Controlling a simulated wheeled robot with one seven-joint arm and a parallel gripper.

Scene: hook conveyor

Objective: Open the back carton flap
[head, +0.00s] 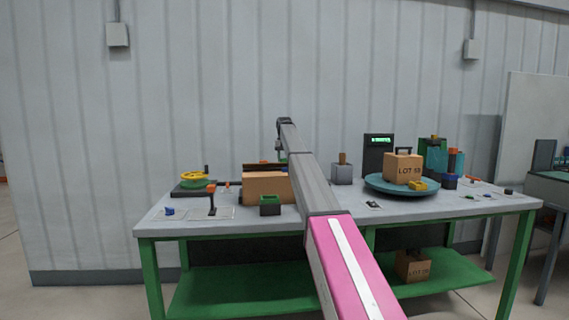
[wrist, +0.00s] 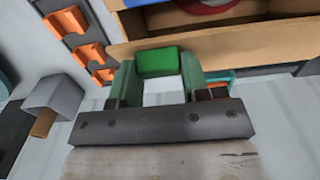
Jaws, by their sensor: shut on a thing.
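The brown carton (head: 267,187) stands on the table left of my arm in the head view. A dark strip shows along its top back edge. My gripper (wrist: 158,66) is shut on a green block-like tab (wrist: 158,61) at the flap's lower edge. The tab sits between both fingers. Whether it is fixed to the flap is not clear.
Orange hooks (wrist: 88,50) are near the carton. A blue turntable (head: 376,184) holds a LOT box (head: 403,169).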

